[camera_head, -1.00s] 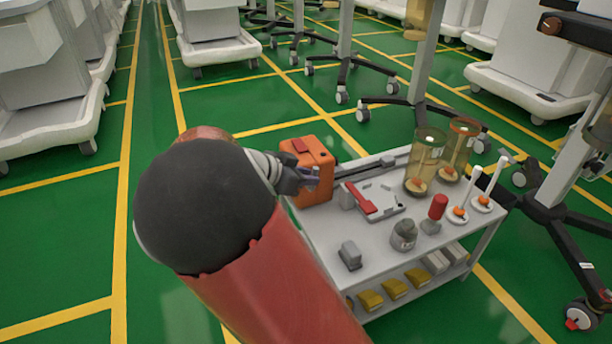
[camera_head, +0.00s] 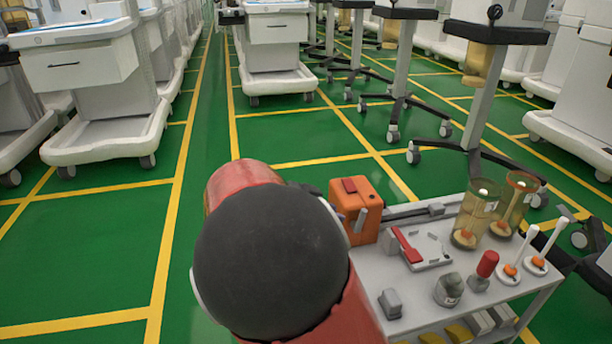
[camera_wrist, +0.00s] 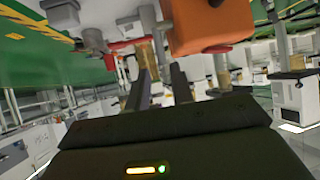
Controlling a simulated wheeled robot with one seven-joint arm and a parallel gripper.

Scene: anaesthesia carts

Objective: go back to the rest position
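My gripper (camera_wrist: 160,76) shows in the wrist view as two dark fingers standing apart with nothing held between them. In the head view it is hidden behind my red and black arm. An orange box (camera_head: 359,206) with a red top stands at the left end of the grey cart top (camera_head: 369,262). The orange box also shows in the wrist view (camera_wrist: 205,25), at the top of the picture, close past the fingers. I cannot tell the exact gap between it and them.
The cart top bears a white tray (camera_head: 430,247) with a red bar, a red-capped item (camera_head: 484,270), a small grey block (camera_head: 390,303) and two amber cylinders (camera_head: 475,213). White carts (camera_head: 100,90) stand beyond. The green floor (camera_head: 90,255) at left is clear.

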